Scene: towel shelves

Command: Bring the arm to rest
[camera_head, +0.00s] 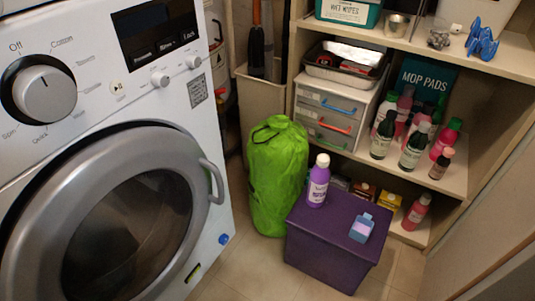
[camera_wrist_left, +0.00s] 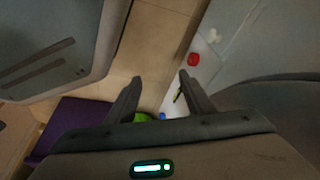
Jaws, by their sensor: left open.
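My left gripper (camera_wrist_left: 160,76) shows in the left wrist view. Its two dark fingers stand apart with nothing between them. Beyond the fingertips is tan tiled floor, and the white front of the washing machine is at the right. My left gripper touches nothing that I can see. Neither gripper shows in the head view, and my right gripper is in neither picture.
A washing machine (camera_head: 108,150) fills the left of the head view. A green bag (camera_head: 276,180) stands beside a purple box (camera_head: 325,242), which bears a purple bottle (camera_head: 317,185) and a small blue bottle (camera_head: 361,230). Shelves (camera_head: 375,141) with bottles stand behind. Some floor (camera_head: 240,265) is clear in front.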

